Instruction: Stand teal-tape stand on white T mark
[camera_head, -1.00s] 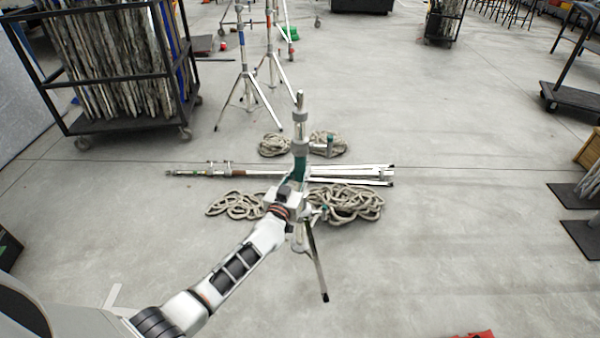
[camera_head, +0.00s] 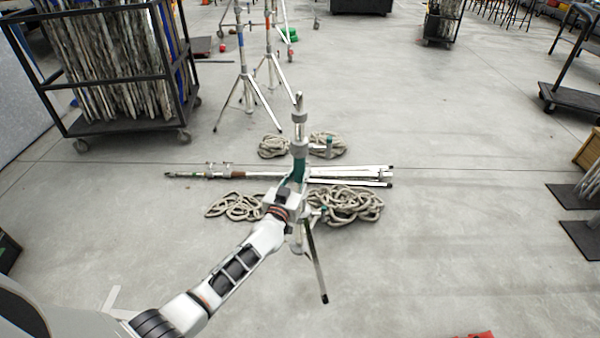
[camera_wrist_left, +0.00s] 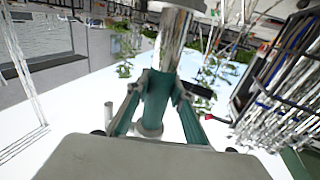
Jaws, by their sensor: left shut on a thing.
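The teal-tape stand (camera_head: 299,150) is a metal stand with a teal band, held upright in front of me at the middle of the head view. My left gripper (camera_head: 284,203) is shut on its post, just below the visible teal. One dark-tipped leg shows reaching down to the front; I cannot tell whether the feet touch the floor. In the left wrist view the post (camera_wrist_left: 172,42) rises in front of the gripper, with teal below it. Part of a white floor mark (camera_head: 112,299), probably the T mark, shows at lower left; my arm and body hide the rest. My right gripper is out of view.
Coiled ropes (camera_head: 350,204) and a folded stand (camera_head: 240,174) lie on the floor behind the held stand. Other stands (camera_head: 245,75) stand farther back. A wheeled rack (camera_head: 120,125) is at upper left. A red object (camera_head: 474,335) shows at the bottom edge. The right floor is largely clear.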

